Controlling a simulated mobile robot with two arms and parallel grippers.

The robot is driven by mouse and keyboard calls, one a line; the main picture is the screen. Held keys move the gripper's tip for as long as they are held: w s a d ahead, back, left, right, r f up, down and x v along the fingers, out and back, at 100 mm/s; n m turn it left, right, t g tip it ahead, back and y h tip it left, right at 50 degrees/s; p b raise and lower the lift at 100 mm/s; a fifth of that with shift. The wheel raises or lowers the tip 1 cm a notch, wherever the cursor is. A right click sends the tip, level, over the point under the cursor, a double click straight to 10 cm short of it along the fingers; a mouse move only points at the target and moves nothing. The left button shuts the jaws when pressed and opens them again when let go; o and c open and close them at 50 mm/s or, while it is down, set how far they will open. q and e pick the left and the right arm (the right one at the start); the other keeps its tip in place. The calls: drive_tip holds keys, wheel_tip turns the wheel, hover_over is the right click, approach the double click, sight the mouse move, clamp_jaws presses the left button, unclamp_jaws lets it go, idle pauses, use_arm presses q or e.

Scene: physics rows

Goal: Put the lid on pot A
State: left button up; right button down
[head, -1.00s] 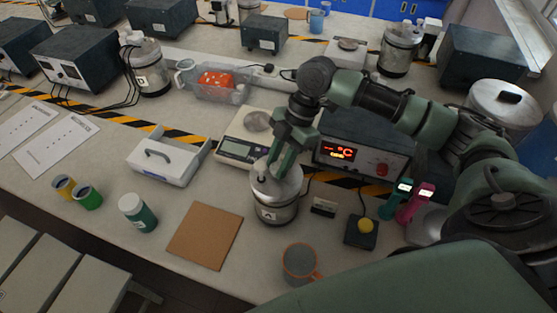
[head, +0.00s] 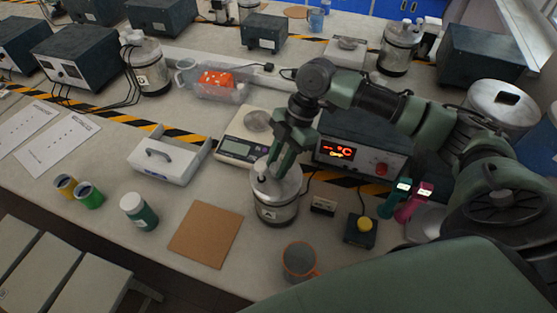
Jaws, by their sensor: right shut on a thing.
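My left gripper is not in view.
A scale (head: 238,150) and a heater box with a red display (head: 365,145) stand behind the pot. A cork-coloured board (head: 205,234) lies to its left, a grey mug (head: 299,260) in front. A yellow-button box (head: 361,231) is at the right.

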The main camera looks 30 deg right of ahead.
drive_tip(key=shift+f, duration=0.3)
idle(0.7)
drive_tip(key=c, duration=1)
unclamp_jaws()
drive_tip(key=shift+c, duration=0.2)
drive_tip(key=shift+r+p, duration=4.05)
drive_tip(key=shift+p, duration=0.2)
drive_tip(key=shift+f, duration=0.1)
